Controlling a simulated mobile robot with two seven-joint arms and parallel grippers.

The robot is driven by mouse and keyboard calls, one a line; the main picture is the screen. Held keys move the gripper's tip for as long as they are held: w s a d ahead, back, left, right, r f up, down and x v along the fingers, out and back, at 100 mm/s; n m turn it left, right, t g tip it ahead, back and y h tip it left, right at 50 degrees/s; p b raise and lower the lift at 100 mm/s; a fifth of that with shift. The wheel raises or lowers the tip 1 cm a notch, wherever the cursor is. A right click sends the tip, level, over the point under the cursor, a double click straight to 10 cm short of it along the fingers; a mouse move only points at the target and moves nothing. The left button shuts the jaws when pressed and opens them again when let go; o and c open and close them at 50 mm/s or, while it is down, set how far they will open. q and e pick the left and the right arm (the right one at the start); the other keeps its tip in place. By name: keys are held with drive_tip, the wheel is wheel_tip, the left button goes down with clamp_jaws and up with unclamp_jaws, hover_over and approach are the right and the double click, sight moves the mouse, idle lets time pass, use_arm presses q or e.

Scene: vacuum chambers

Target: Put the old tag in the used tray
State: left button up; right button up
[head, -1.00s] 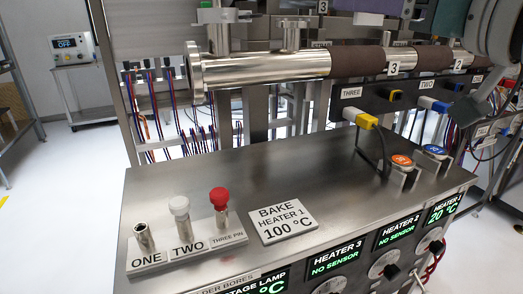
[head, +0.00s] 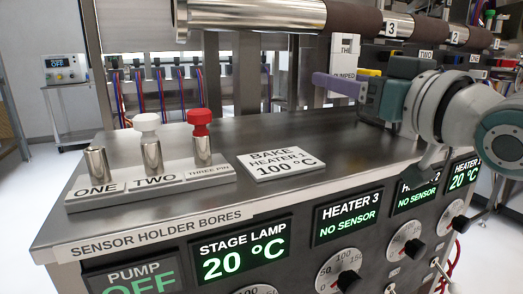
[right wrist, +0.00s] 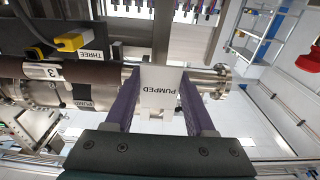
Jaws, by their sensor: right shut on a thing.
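A white tag lettered "PUMPED" (right wrist: 160,92) is between the purple fingers of my right gripper (right wrist: 160,78) in the right wrist view. In the head view the same white tag (head: 343,58) stands upright just beyond the fingers of my right gripper (head: 325,84), near the steel pipe. The gripper is shut on the tag; whether the tag still touches the pipe or its fitting I cannot tell. No tray marked used shows in these views. My left gripper is out of view.
The steel pipe (head: 250,14) with brown wraps runs above the console top (head: 300,130). The console's middle is clear.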

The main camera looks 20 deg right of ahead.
drive_tip(key=b, duration=0.1)
hover_over(336, 154)
wheel_tip(336, 154, down, 4)
drive_tip(key=shift+s+f, duration=0.1)
drive_tip(key=shift+f, duration=0.05)
drive_tip(key=shift+f+b, duration=0.8)
drive_tip(key=shift+f, duration=1.25)
drive_tip(key=shift+f, duration=0.1)
drive_tip(key=o, duration=1.1)
